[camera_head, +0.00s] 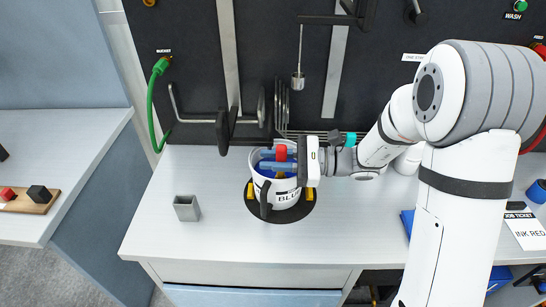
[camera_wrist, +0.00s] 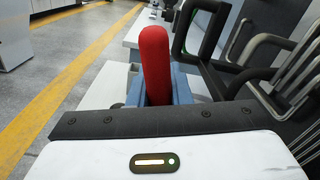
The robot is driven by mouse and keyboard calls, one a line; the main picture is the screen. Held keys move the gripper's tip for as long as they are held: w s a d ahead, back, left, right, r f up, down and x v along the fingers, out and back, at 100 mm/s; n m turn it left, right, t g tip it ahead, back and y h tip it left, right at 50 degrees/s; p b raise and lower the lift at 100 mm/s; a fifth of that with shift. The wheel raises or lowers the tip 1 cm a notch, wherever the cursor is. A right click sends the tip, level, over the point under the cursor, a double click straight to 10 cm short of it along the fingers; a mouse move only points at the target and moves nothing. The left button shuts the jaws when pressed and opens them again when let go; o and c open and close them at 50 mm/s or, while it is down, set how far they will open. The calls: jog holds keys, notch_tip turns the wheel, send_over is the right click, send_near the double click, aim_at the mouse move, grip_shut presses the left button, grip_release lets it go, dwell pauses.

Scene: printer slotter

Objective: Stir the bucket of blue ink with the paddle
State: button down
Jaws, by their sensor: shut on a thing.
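The white bucket (camera_head: 283,199) with a "BLU..." label, partly hidden, stands on a dark round mat (camera_head: 282,215) on the bench. Blue shows inside its rim. The red-topped paddle handle (camera_head: 281,152) stands up at the bucket's mouth; the paddle's lower part is hidden. My gripper (camera_head: 279,166) reaches in from the right over the bucket, its blue fingers shut on the handle. In the wrist view the red handle (camera_wrist: 155,60) rises upright between the blue fingers (camera_wrist: 160,88).
A small grey square cup (camera_head: 187,208) stands left of the bucket. Dark racks and a green hose (camera_head: 152,105) are on the back panel. A job ticket (camera_head: 526,231) reading "INK RED" lies at the right. The bench front is clear.

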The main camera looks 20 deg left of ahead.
jog(key=s+d+r+p, duration=0.1)
jog(key=s+r+p, duration=0.3)
jog(key=r+p, duration=0.6)
notch_tip(320, 180, up, 3)
jog(key=shift+r, duration=0.15)
dwell(0.7)
dwell(0.7)
jog(key=s+d+r+p, duration=0.1)
jog(key=s+r, duration=0.1)
jog(key=s, duration=0.3)
jog(key=shift+s+d, duration=0.15)
jog(key=shift+s, duration=0.25)
dwell(0.5)
